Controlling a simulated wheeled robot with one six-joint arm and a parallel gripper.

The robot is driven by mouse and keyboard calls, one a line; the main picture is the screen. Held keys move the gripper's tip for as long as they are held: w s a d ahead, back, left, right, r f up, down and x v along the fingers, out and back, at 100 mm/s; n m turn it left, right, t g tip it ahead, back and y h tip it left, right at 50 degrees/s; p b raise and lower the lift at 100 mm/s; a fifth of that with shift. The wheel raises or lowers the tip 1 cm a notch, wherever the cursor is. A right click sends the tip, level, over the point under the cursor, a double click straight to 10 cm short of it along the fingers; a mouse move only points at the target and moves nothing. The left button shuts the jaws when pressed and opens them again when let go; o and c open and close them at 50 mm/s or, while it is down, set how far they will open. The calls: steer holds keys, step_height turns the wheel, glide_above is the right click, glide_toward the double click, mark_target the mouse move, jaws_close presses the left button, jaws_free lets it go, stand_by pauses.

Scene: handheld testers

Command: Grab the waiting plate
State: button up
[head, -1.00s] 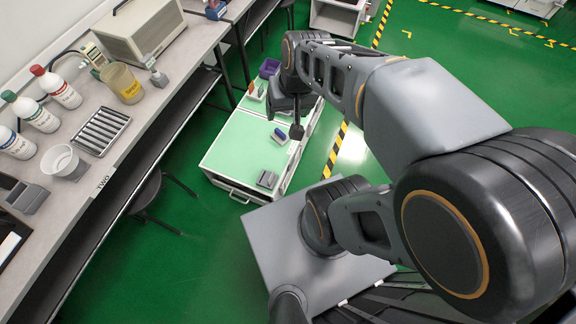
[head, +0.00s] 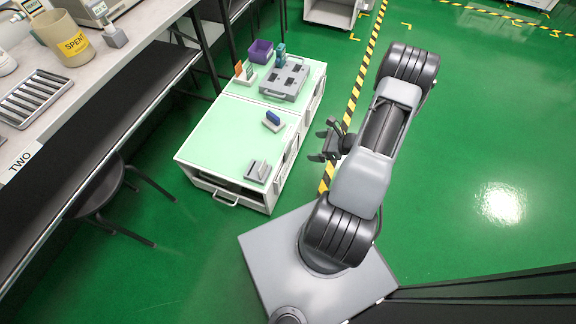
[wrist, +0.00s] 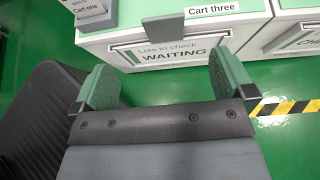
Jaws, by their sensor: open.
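The waiting plate (wrist: 185,50) shows in the wrist view as a pale plate lettered "Lots to check WAITING". It is on the front of a white cart (wrist: 125,42), below a "Cart three" label (wrist: 211,9). My gripper (wrist: 167,84) is open, its two green-padded fingers spread wide with nothing between them. The plate lies ahead of the fingertips, apart from them as far as I can tell. In the head view my gripper (head: 328,140) is off the right side of the green-topped cart (head: 215,140). The plate's lettering cannot be seen there.
A grey block (head: 258,171), a blue item (head: 273,117) in a grey holder, a grey plate with holes (head: 285,78) and a purple bin (head: 261,50) stand on the carts. A workbench (head: 110,70) and stool (head: 92,190) are left. Green floor right is clear.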

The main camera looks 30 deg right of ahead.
mark_target(289, 147)
steer(key=b+x, duration=0.1)
steer(key=x, duration=0.3)
steer(key=b+x, duration=0.1)
steer(key=x, duration=0.3)
steer(key=shift+w+f, duration=0.1)
steer(key=shift+f, duration=0.45)
steer(key=b+x, duration=0.2)
steer(key=x, duration=0.2)
steer(key=shift+d+f+b, duration=0.1)
steer(key=shift+f+b, duration=0.1)
steer(key=shift+b, duration=0.1)
steer(key=shift+w+a+f, duration=0.2)
steer(key=shift+w+a, duration=0.1)
steer(key=shift+a, duration=0.05)
steer(key=c, duration=1.2)
steer(key=shift+c, duration=0.4)
steer(key=shift+r, duration=0.15)
